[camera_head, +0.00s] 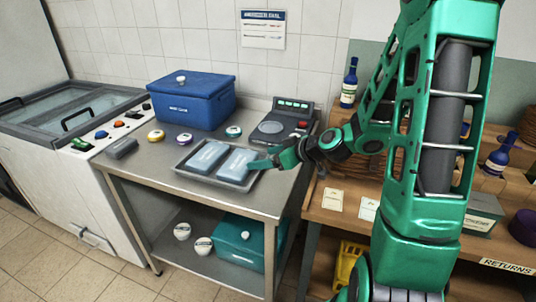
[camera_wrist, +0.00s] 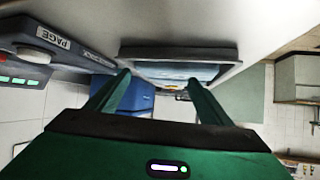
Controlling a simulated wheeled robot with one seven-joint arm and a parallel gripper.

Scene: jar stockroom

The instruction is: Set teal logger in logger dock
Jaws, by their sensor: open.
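A small round puck with a teal-green face (camera_head: 233,131), which looks like the teal logger, lies on the steel counter in front of the blue cool box. A dark device with green lights and a red button (camera_head: 285,120), which seems to be the logger dock, stands at the counter's back right. It also shows at the left of the wrist view (camera_wrist: 45,58), with a "PAGE" label. My gripper (camera_head: 256,164) is over the right side of the ice-pack tray, to the right and nearer than the teal puck. In the wrist view my gripper (camera_wrist: 158,78) is open, with nothing between its fingers.
A metal tray (camera_head: 184,170) with two ice packs sits at the counter's front. Yellow (camera_head: 155,136) and purple (camera_head: 184,139) pucks and a dark block (camera_head: 121,148) lie to its left. The blue cool box (camera_head: 190,101) stands behind. A wooden shelf with bottles is at right.

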